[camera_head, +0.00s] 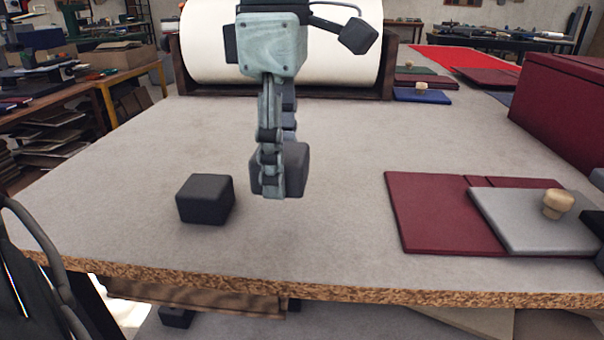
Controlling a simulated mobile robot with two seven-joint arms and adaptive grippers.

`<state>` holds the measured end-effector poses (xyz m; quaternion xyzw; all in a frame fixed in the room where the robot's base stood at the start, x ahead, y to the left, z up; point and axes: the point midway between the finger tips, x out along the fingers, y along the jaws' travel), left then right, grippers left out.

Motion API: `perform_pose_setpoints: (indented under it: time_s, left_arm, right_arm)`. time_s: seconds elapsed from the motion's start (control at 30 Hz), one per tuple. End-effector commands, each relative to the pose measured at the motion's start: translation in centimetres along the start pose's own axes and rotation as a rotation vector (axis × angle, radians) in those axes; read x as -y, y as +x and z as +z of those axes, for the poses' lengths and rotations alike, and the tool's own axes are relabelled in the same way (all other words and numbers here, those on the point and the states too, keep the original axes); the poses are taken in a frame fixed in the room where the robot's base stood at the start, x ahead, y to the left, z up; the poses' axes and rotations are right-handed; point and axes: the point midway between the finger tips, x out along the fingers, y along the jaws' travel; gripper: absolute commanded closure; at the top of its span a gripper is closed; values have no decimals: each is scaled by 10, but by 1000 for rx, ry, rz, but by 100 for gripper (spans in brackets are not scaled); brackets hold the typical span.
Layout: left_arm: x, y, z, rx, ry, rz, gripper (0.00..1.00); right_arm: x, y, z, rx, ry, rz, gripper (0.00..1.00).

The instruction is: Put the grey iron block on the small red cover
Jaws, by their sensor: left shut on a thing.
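My left gripper (278,190) points down over the table, shut on a dark grey block (296,165). Its fingers cover much of the block's front. I cannot tell whether the block touches the table. A second dark block (205,199), similar in look, sits on the table just to the left. A flat dark red cover (425,215) lies on the table to the right, apart from the gripper. A grey board (505,213) with a wooden knob (558,203) overlaps its right part.
The grey table top (330,255) is clear between the held block and the red cover. A large white roll (210,50) stands behind. A dark red box (560,105) stands at the back right. Dark objects (597,179) are cut off at the right edge.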

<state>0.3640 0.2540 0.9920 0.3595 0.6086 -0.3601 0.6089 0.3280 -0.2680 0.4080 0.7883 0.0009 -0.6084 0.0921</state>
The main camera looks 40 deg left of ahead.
Motion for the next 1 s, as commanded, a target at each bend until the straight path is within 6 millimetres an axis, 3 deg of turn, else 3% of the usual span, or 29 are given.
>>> perform_pose_setpoints:
  time_s: [0.5,1.0]
  left_arm:
    - [39,-44,-59,5,0,4,100]
    - [48,-52,-72,1,-1,1,100]
  right_arm:
    - [-3,-11,-3,-4,-2,8,39]
    - [-4,-14,-2,-4,-6,10,39]
